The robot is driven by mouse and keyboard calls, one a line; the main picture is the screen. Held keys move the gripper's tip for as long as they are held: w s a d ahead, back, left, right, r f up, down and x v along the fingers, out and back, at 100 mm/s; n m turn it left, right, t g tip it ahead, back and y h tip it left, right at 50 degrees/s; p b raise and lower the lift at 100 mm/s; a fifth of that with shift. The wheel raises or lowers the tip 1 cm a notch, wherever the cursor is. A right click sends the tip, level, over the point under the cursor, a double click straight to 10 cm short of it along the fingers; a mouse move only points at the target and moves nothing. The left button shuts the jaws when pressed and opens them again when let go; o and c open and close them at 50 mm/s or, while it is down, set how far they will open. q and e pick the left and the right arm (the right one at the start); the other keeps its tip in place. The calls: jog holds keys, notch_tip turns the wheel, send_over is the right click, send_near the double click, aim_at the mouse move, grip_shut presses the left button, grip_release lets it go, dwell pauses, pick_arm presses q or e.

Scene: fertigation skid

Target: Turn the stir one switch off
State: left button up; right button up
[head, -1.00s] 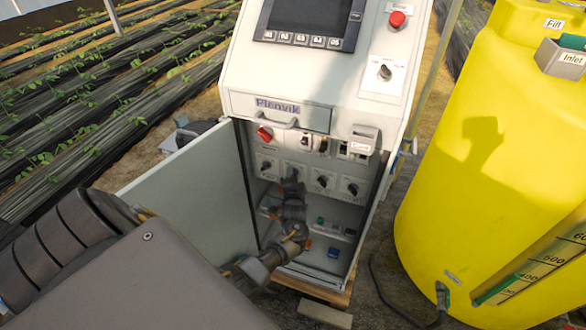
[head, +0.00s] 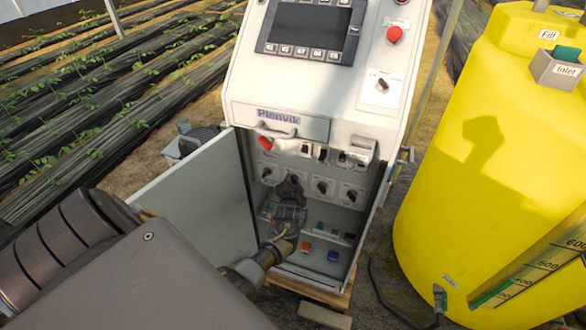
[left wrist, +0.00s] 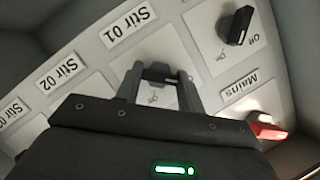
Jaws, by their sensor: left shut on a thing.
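The stir one switch is a small dark knob (left wrist: 158,76) on a pale plate beside the "Stir 01" label (left wrist: 127,27) in the left wrist view. My left gripper (left wrist: 160,84) is shut on it, one finger on either side. In the head view my left gripper (head: 291,181) is at the second knob from the left in the cabinet's row and hides that knob. The fingers cover part of the plate, so I cannot tell which mark the knob points to. My right gripper is not in view.
A black off/on knob (left wrist: 237,26) and the red mains switch (left wrist: 268,128) sit close by. Two more knobs (head: 322,187) are to the right in the head view. The open cabinet door (head: 195,200) stands left. A yellow tank (head: 450,200) stands right.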

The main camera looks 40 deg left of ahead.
pick_arm(q)
jog(key=o, duration=1)
jog(key=v, duration=1)
jog(key=shift+s+d, duration=0.25)
jog(key=shift+r, duration=0.1)
